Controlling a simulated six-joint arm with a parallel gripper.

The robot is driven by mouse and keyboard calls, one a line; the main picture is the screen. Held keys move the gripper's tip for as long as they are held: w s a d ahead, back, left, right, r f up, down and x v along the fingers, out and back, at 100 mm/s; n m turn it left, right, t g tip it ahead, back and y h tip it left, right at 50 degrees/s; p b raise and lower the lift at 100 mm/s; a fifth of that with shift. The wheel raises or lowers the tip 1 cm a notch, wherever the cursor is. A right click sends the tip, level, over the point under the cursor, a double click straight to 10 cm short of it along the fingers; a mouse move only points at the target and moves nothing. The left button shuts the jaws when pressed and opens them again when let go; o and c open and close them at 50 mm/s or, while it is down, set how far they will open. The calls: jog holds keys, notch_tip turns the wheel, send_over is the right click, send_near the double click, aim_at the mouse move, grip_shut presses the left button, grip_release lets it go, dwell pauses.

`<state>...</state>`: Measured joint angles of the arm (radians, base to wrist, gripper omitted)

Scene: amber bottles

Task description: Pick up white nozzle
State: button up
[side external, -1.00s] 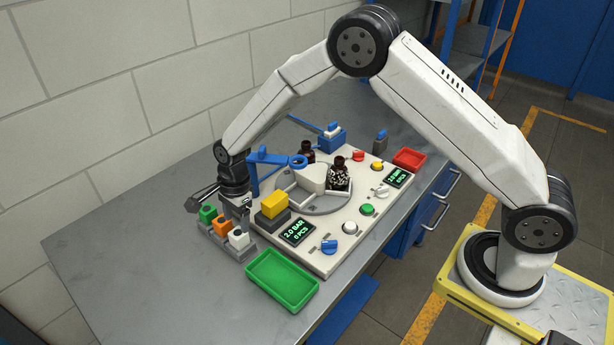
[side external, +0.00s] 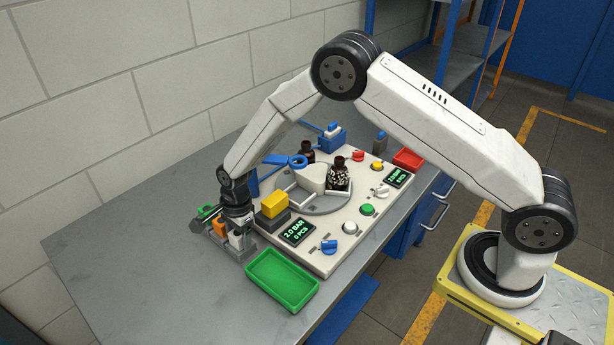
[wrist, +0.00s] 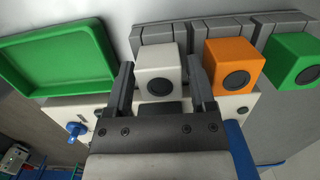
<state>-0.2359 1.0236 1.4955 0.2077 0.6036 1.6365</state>
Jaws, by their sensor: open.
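The white nozzle (wrist: 158,72) is a white block with a dark round opening, in a grey holder beside the orange and green nozzles. In the wrist view my gripper (wrist: 160,88) is open, with one finger on each side of the white nozzle. I cannot tell whether the fingers touch it. In the side view my gripper (side external: 238,240) points down over the white nozzle (side external: 236,241), which is partly hidden by the fingers.
The orange nozzle (wrist: 236,66) stands close to the right finger, with the green nozzle (wrist: 292,60) beyond it. A green tray (side external: 283,281) lies just right of the holder. The yellow block (side external: 273,204) on the machine panel is also near.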

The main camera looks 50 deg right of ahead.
aim_at(237, 234)
dwell(0.3)
grip_shut()
jog(key=shift+r, duration=0.7)
notch_tip(237, 234, up, 2)
jog(key=s+d+r, duration=0.3)
jog(key=s+r, duration=0.6)
jog(key=s, duration=0.4)
jog(key=shift+s+r, duration=0.3)
